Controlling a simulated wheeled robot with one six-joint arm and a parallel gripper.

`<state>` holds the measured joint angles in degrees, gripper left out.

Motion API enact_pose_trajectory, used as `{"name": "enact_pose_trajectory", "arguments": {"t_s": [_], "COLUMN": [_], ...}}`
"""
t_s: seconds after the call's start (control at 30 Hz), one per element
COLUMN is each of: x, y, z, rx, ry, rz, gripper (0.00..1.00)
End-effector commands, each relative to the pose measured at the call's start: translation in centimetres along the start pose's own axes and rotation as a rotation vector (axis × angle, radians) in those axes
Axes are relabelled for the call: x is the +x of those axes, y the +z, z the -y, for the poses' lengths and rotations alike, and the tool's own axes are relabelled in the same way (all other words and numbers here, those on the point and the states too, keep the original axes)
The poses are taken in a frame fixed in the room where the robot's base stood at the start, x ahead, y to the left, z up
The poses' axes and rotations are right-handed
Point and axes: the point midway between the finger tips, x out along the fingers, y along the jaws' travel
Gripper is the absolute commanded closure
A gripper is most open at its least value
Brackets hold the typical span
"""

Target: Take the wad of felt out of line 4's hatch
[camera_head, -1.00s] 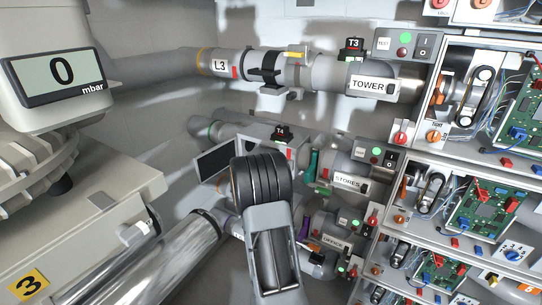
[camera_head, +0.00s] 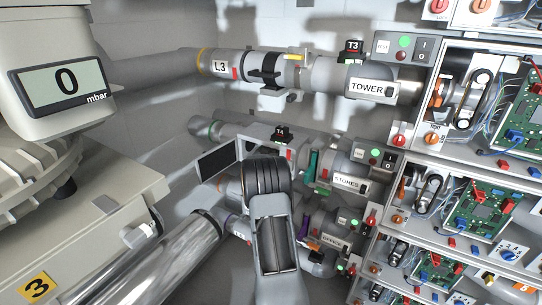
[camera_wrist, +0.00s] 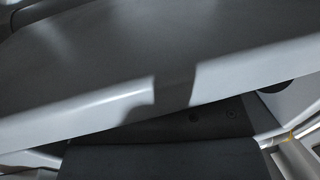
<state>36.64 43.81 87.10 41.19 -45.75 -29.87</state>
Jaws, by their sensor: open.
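My arm covers part of the line in the head view, so the hatch opening is hidden. The wad of felt is not visible in either view. The dark body of my gripper (camera_wrist: 160,160) seems to fill the bottom of the wrist view, below a large grey surface; its fingertips are not clear. My gripper is open.
The L3 pipe (camera_head: 250,66) with the TOWER label (camera_head: 370,88) runs above. The OFFICE line (camera_head: 332,240) lies below. An open rack (camera_head: 480,170) of circuit boards stands at the right. A machine with a 0 mbar display (camera_head: 62,81) stands at the left.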

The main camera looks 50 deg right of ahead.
Motion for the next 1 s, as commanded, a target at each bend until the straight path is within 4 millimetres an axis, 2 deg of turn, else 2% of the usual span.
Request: {"name": "enact_pose_trajectory", "arguments": {"t_s": [0.13, 0.5, 0.87, 1.0], "x": [0.0, 0.0, 0.0, -1.3], "y": [0.0, 0.0, 0.0, -0.1], "z": [0.0, 0.0, 0.0, 0.1], "rx": [0.0, 0.0, 0.001, 0.0], "ry": [0.0, 0.0, 0.001, -0.001], "rz": [0.0, 0.0, -0.001, 0.001], "gripper": [0.26, 0.59, 0.59, 0.59]}}
